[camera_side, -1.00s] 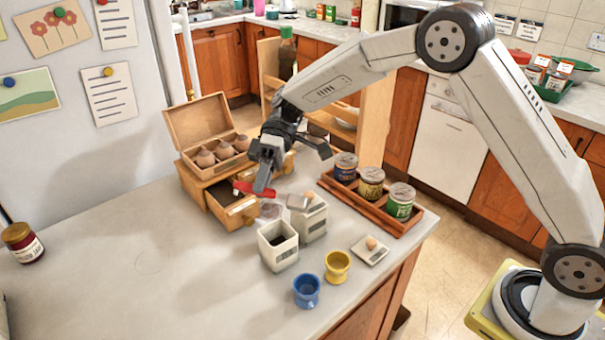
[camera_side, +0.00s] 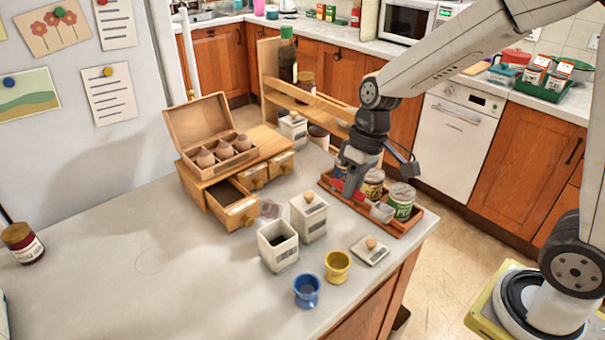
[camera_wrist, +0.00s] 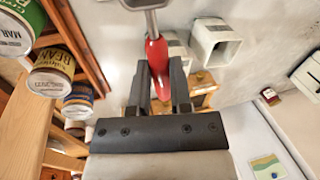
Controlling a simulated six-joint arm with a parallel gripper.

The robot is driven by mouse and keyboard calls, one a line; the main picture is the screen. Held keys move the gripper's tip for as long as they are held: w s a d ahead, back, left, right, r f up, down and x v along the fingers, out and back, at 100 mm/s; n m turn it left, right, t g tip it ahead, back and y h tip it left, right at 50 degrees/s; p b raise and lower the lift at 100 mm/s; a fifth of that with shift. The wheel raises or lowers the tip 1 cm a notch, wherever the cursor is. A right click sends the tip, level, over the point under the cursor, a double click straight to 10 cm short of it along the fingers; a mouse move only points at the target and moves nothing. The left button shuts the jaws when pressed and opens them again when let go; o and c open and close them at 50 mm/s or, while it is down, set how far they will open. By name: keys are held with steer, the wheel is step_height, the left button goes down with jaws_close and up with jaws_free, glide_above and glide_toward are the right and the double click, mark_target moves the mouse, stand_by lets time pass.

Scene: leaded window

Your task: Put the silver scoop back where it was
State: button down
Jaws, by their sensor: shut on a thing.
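The silver scoop (camera_side: 382,212) has a silver bowl and a red handle. My gripper (camera_side: 352,186) is shut on the red handle, in front of the wooden tray of cans at the right of the counter. The silver bowl sticks out toward the lower right, overlapping the tray's near side; I cannot tell whether it touches. In the wrist view the red handle (camera_wrist: 156,55) is between the fingers of my gripper (camera_wrist: 159,75), and the bowl is cut off at the top edge.
The wooden tray (camera_side: 415,228) holds three cans. An open white canister (camera_side: 277,250), a lidded one (camera_side: 309,222), a loose lid (camera_side: 370,252), and blue (camera_side: 307,291) and yellow (camera_side: 337,267) cups stand nearby. A wooden drawer (camera_side: 238,212) is pulled open.

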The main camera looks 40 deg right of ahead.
steer(key=s+d+m+h, duration=0.1)
steer(key=s+d+h, duration=0.1)
steer(key=s+d, duration=0.2)
steer(key=shift+s+d+f+h, duration=0.25)
steer(key=shift+d+h, duration=0.1)
steer(key=shift+h, duration=0.05)
steer(key=shift+w+f, duration=1.55)
steer(key=shift+w, duration=0.7)
steer(key=shift+w+f, duration=1.55)
steer(key=shift+w, duration=0.7)
steer(key=shift+w+f, duration=1.55)
steer(key=shift+w, duration=0.7)
steer(key=shift+w+f, duration=0.3)
steer(key=shift+f, duration=1.55)
steer(key=shift+f, duration=0.15)
